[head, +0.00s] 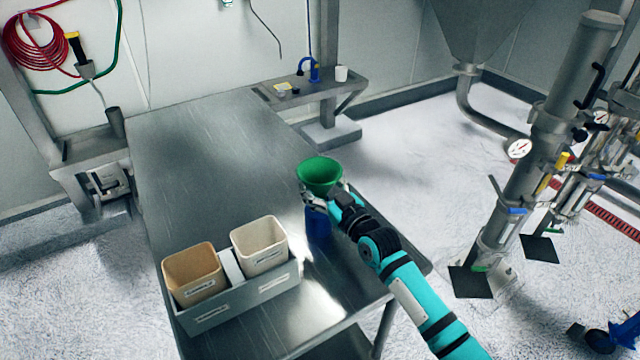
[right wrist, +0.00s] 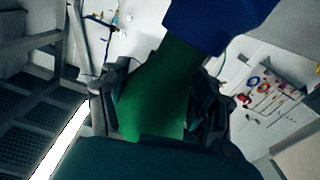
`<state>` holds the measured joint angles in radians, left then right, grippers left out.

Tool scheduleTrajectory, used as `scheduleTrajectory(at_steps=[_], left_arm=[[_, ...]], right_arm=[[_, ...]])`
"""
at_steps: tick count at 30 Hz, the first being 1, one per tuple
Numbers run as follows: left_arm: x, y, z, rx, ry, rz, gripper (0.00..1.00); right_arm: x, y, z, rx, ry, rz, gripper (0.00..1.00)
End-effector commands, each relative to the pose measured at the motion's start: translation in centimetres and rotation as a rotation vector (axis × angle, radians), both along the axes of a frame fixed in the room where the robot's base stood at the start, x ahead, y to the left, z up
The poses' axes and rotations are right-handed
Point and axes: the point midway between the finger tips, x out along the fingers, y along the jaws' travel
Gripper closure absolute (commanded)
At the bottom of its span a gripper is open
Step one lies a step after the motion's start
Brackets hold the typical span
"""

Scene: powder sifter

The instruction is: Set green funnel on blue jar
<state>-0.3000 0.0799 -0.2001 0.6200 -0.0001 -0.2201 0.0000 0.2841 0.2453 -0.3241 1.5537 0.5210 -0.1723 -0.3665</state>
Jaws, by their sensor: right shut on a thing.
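The green funnel (head: 320,172) is upright, wide mouth up, directly above the blue jar (head: 318,230) on the steel table. My right gripper (head: 318,199) is shut on the funnel below its rim and hides part of the jar's top. In the right wrist view, the funnel's green body (right wrist: 158,95) lies between the fingers of my right gripper (right wrist: 160,92). The blue jar (right wrist: 218,22) shows at the top there, right at the funnel's narrow end. Whether the funnel rests on the jar or hovers in its mouth, I cannot tell. My left gripper is out of view.
A grey caddy (head: 240,298) with a tan bin (head: 193,270) and a white bin (head: 260,243) stands left of the jar. The table's (head: 205,150) far part is clear. Its right edge lies close to the jar. Steel piping (head: 535,150) stands farther right.

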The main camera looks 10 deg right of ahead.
Motion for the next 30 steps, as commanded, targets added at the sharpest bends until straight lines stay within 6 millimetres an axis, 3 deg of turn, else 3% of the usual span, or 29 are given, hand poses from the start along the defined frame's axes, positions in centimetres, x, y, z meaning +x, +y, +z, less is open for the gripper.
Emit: scheduleTrajectory(at_steps=[30], left_arm=[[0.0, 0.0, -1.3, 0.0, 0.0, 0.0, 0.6]], right_arm=[[0.0, 0.0, -1.6, -0.001, 0.0, 0.0, 0.68]])
